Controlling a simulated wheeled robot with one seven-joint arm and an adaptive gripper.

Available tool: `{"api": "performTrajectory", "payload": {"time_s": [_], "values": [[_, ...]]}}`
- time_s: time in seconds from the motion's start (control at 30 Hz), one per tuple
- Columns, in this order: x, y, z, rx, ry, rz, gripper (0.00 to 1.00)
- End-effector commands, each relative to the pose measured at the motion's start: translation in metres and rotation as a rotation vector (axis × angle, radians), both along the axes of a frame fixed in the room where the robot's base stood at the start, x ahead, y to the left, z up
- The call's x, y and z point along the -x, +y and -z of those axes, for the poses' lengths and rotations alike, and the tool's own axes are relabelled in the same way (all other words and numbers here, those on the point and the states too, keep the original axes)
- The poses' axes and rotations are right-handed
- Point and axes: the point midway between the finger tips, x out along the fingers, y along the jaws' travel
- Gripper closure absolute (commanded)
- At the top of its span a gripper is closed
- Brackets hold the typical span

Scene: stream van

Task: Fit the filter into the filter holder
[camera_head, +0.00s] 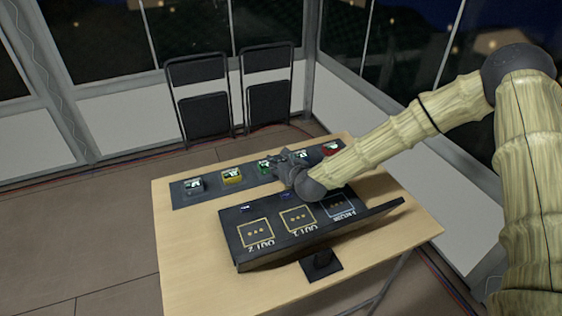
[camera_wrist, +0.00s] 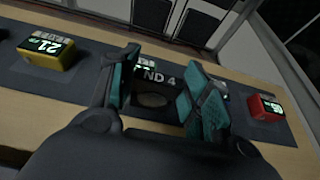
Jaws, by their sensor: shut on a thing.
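A dark plate marked "ND 4" (camera_wrist: 155,98), with a greyish oval in it, sits between the fingers of my gripper (camera_wrist: 157,108) in the wrist view. I take it to be the filter; my gripper is shut on it. In the head view my gripper (camera_head: 284,160) is over the dark mat, just behind the black panel, and hides most of what it holds. I cannot pick out the filter holder for certain in either view.
A dark mat (camera_head: 215,194) along the table's (camera_head: 180,270) back edge bears several small lit boxes, including a yellow one (camera_head: 232,175) and a red one (camera_head: 330,148). A tilted black panel (camera_head: 275,246) marked "OUT 1" and "OUT 2" stands in front. Two chairs (camera_head: 200,100) stand behind.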

Motion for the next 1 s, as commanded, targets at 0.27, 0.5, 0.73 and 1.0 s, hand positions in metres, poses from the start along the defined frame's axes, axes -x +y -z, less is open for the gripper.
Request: {"api": "performTrajectory", "payload": {"time_s": [0.27, 0.5, 0.73, 1.0], "values": [[0.0, 0.0, 0.003, 0.0, 0.0, 0.0, 0.49], [0.0, 0.0, 0.003, 0.0, 0.0, 0.0, 0.31], [0.0, 0.0, 0.001, 0.0, 0.0, 0.0, 0.31], [0.021, -0.008, -0.007, -0.001, 0.0, 0.002, 0.31]]}}
